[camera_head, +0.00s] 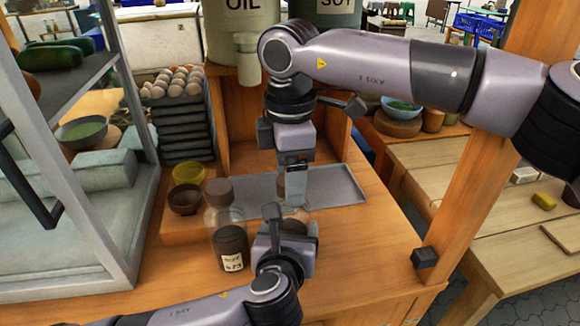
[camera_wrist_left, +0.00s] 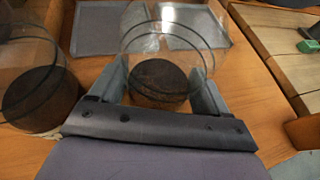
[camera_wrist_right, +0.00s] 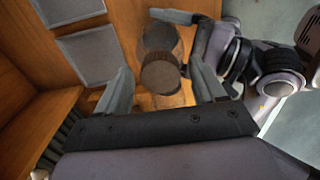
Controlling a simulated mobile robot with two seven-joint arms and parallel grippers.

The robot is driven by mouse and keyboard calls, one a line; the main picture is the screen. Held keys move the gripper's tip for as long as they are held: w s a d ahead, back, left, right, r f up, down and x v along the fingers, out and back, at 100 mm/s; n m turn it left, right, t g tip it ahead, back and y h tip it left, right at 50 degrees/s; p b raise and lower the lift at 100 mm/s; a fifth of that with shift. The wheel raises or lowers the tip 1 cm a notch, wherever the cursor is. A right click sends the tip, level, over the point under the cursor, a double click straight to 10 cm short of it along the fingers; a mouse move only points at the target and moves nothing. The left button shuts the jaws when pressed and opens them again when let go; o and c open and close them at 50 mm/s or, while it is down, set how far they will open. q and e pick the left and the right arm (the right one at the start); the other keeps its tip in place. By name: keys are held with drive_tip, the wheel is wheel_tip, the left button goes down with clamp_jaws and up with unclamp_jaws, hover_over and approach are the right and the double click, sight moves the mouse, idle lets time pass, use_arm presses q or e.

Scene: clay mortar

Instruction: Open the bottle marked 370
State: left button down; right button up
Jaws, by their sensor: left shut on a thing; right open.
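A glass bottle (camera_head: 293,212) with dark contents stands on the wooden counter, partly hidden by my grippers. No label shows on it, so I cannot read a 370. My left gripper (camera_head: 285,224) is shut around its body; the left wrist view shows the clear glass and dark contents (camera_wrist_left: 158,83) between the fingers. My right gripper (camera_head: 296,192) points down from above and is open. In the right wrist view its fingers stand either side of a brown round lid (camera_wrist_right: 160,77), apart from it. A second lidded bottle (camera_head: 228,235), its label hard to read, stands just left.
A flat grey tray (camera_head: 335,185) lies behind the bottles. A yellow bowl (camera_head: 192,171) and a brown bowl (camera_head: 184,200) stand left of it, with stacked egg trays (camera_head: 182,118) behind. A wooden post (camera_head: 490,175) rises at right.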

drive_tip(key=c, duration=1.1)
drive_tip(key=n, duration=0.5)
drive_tip(key=shift+n, duration=0.4)
drive_tip(key=n, duration=1.3)
drive_tip(key=shift+n, duration=0.4)
drive_tip(key=n, duration=0.4)
drive_tip(key=shift+r+n, duration=0.1)
drive_tip(key=shift+n, duration=0.2)
drive_tip(key=n, duration=1)
drive_tip(key=shift+n, duration=0.3)
drive_tip(key=n, duration=1.9)
drive_tip(key=shift+r, duration=0.1)
